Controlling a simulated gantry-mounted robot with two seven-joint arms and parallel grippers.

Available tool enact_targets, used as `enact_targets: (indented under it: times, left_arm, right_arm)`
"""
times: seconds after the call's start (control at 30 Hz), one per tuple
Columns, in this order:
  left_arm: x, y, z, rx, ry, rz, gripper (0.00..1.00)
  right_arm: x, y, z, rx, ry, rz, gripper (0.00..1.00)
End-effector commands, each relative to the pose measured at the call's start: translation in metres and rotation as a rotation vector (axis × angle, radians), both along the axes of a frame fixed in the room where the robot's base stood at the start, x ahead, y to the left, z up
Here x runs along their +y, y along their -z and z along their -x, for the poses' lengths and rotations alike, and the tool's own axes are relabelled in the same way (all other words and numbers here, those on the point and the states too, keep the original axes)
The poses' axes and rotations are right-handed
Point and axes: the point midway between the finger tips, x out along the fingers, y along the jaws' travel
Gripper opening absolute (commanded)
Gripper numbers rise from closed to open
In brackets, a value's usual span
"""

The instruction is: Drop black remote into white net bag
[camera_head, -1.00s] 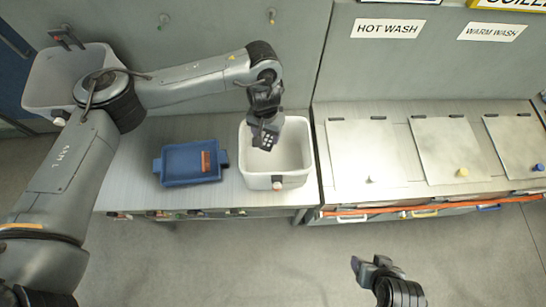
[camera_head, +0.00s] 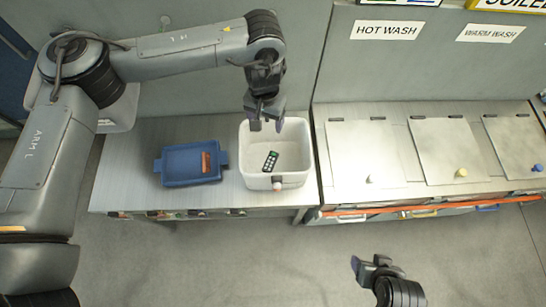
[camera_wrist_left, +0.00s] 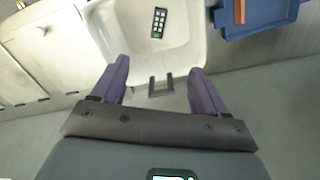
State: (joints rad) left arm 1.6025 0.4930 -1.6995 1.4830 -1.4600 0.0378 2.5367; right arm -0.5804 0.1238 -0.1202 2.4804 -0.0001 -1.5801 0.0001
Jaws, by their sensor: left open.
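The black remote (camera_head: 270,161), with pale buttons and a green end, is inside a white open-topped container (camera_head: 244,150) that looks like a stiff bin. I cannot see net fabric on it. In the left wrist view the remote (camera_wrist_left: 159,22) shows against the pale inside of the container (camera_wrist_left: 187,60), clear of the fingers. My left gripper (camera_head: 266,124) is open and empty above the container's opening, toward its back side. Its two purplish fingers (camera_wrist_left: 158,75) are spread apart in the wrist view. My right gripper (camera_head: 369,264) hangs low over the floor, away from the container.
A blue tray (camera_head: 170,181) with an orange-brown block (camera_head: 206,163) lies left of the container on the grey bench (camera_head: 125,170). Lidded metal washing units (camera_head: 362,155) stand to the right, with an orange rail along their front. Another pale bin (camera_head: 117,118) is behind my left arm.

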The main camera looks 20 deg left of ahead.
Motion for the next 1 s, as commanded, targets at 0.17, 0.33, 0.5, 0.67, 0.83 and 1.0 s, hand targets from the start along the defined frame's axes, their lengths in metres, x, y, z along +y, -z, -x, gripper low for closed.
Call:
enact_targets:
  times: [0.17, 0.33, 0.5, 0.67, 0.83, 1.0]
  left_arm:
    - [0.0, -0.02, 0.0, -0.001, 0.0, 0.0, 0.73]
    - [0.0, -0.026, 0.0, 0.001, -0.001, 0.0, 0.73]
    - [0.0, -0.027, 0.0, 0.002, -0.001, 0.0, 0.73]
    - [0.0, -0.027, 0.0, 0.001, 0.0, 0.0, 0.73]
    - [-0.004, -0.024, 0.001, -0.001, 0.016, 0.007, 0.73]
    - [-0.04, -0.002, 0.013, -0.017, 0.162, 0.073, 0.73]
  right_arm:
    - [-0.001, 0.0, 0.0, 0.0, -0.001, 0.002, 0.67]
    - [0.0, 0.0, 0.0, 0.0, -0.002, 0.002, 0.67]
    - [0.0, 0.0, 0.0, 0.0, 0.0, 0.0, 0.67]
    - [0.001, 0.0, 0.0, 0.0, 0.003, -0.004, 0.67]
    - [0.002, -0.001, 0.0, 0.0, 0.005, -0.007, 0.67]
    - [0.002, -0.003, 0.0, 0.0, 0.006, -0.008, 0.67]
